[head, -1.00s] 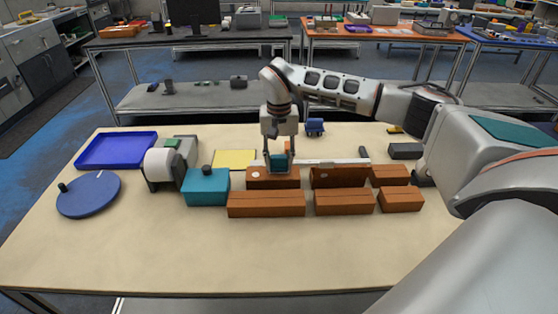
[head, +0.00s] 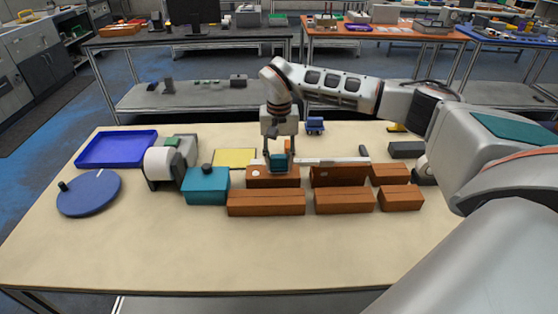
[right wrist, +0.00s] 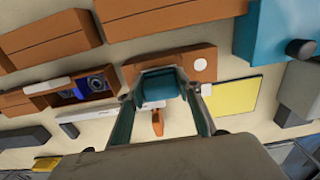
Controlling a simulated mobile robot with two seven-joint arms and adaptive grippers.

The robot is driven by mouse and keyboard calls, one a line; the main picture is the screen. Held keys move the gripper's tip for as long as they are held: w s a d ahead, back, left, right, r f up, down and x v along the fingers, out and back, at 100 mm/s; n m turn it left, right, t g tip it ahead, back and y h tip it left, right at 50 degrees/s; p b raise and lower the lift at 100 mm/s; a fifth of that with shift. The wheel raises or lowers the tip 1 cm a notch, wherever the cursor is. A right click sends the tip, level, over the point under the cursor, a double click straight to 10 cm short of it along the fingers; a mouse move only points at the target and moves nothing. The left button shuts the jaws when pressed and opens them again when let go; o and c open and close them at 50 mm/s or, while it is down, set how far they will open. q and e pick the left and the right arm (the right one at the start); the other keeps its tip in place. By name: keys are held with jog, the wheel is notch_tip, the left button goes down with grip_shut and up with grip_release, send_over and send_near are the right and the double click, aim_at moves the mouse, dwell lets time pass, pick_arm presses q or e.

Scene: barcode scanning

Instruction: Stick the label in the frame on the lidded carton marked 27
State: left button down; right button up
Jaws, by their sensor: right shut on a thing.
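My right gripper (head: 279,160) is shut on a small teal tool with white and orange parts, which also shows between the fingers in the right wrist view (right wrist: 158,84). The tool is at the top of a brown lidded carton (head: 288,181) in the back row; I cannot tell whether it touches. This carton, also in the right wrist view (right wrist: 178,62), has a round white patch (right wrist: 199,64) on its top, beside the tool. No number is readable on any carton, and no label frame can be made out. My left gripper is out of view.
Several brown cartons (head: 266,204) stand close around. An open one (right wrist: 72,92) holds dark and blue items. A teal box (head: 205,188), a yellow sheet (head: 234,158), a white roll device (head: 160,168), a blue tray (head: 115,150) and a blue turntable (head: 90,196) lie left. The table's front is clear.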

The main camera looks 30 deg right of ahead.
aim_at(279, 157)
jog(key=shift+f, duration=0.65)
dwell(0.8)
jog(key=shift+r, duration=3.55)
